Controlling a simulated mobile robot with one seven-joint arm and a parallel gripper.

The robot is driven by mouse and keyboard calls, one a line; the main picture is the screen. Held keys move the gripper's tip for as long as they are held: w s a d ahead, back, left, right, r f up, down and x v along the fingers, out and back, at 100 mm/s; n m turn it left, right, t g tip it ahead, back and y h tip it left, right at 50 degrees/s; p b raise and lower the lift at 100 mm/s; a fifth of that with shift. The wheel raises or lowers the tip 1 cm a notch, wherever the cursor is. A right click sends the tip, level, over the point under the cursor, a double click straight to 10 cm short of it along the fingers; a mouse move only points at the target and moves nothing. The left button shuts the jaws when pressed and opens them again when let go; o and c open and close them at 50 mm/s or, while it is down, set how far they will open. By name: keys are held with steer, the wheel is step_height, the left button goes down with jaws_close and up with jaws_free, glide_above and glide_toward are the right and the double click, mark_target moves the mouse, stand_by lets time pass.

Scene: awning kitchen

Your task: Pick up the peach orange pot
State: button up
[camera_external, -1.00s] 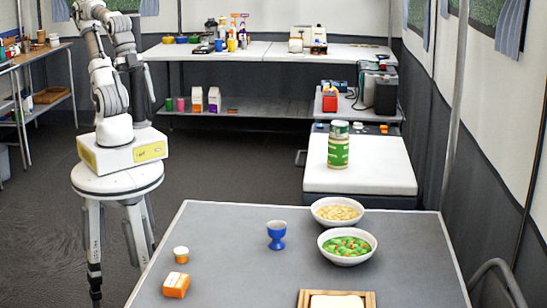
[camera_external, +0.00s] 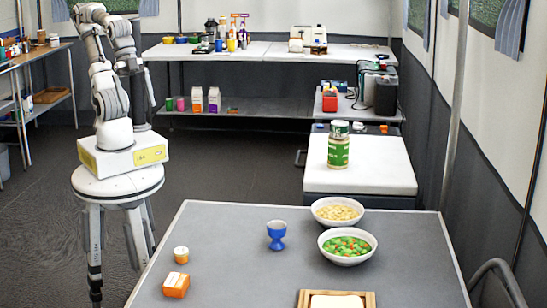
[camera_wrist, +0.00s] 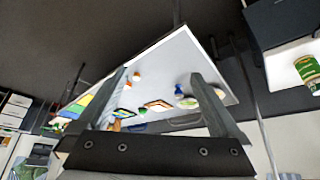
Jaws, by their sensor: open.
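A small pot (camera_external: 181,254), pale with orange on it, stands upright near the left side of the grey table (camera_external: 235,225); it is the likeliest peach orange pot. An orange and white box (camera_external: 176,285) lies just in front of it. In the wrist view, small orange items (camera_wrist: 136,76) show on the tabletop near the left finger, too small to tell apart. My gripper (camera_wrist: 160,73) is open with nothing between its fingers, well away from the table. In the external view my arm stands behind and left of the table, and its fingers cannot be made out.
A blue egg cup (camera_external: 276,235), a bowl of pale food (camera_external: 337,211) and a bowl of vegetables (camera_external: 347,246) stand right of the pot. A wooden tray (camera_external: 304,296) is at the front. The table around the pot is mostly clear.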

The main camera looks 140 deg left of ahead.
steer(key=c, duration=0.4)
steer(key=shift+o, duration=0.2)
steer(key=w+d+f+t+h+b, duration=0.15)
steer(key=w+d+f, duration=0.35)
steer(key=w, duration=0.5)
steer(key=w+d+f+t+h, duration=0.1)
steer(key=w+d+f+t, duration=0.2)
steer(key=w+d, duration=0.55)
steer(key=n+t+y+b, duration=0.1)
steer(key=n+t+y, duration=0.2)
steer(key=y, duration=0.3)
glide_toward(176, 249)
steer(key=shift+h, duration=0.25)
steer(key=w+f+b, duration=0.1)
steer(key=w+a+f+b, duration=0.1)
steer(key=w, duration=0.1)
steer(key=shift+a+f+b, duration=0.3)
steer(key=shift+a+b, duration=0.05)
steer(key=shift+r+b+x, duration=0.15)
steer(key=shift+b+x, duration=0.3)
steer(key=shift+x, duration=1.05)
steer(key=shift+r+b+x, duration=0.15)
steer(key=shift+b+x, duration=0.3)
steer(key=shift+x, duration=1)
